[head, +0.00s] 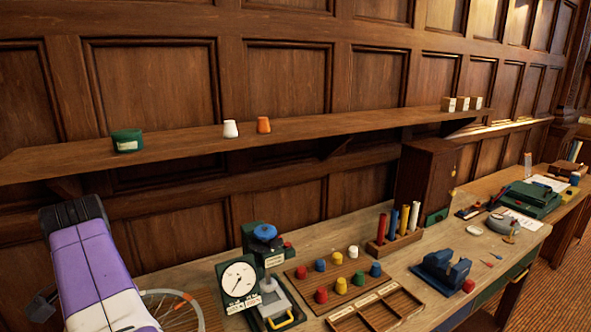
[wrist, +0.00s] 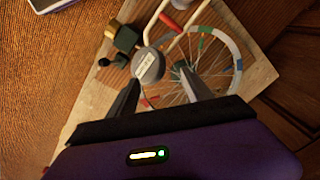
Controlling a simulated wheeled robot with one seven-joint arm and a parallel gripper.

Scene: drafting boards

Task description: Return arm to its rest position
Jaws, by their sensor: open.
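My gripper (wrist: 158,75) is open in the wrist view, with its two dark fingers spread apart and nothing clearly held between them. A grey round piece with a pale label (wrist: 148,65) shows just beyond the fingertips; I cannot tell how far below them it is. A spoked wheel (wrist: 210,50) with coloured rim marks lies beyond the right finger. In the head view my purple and white arm rises at the lower left, over the near end of the bench, and my fingertips are hidden. Part of the spoked wheel (head: 172,293) shows beside the arm.
A wall shelf (head: 350,119) carries a green container (head: 127,140), a white cup and an orange cup. On the bench stand a dial gauge (head: 240,283), a pegboard with coloured knobs, an empty compartment tray (head: 377,312) and a blue fixture (head: 440,272).

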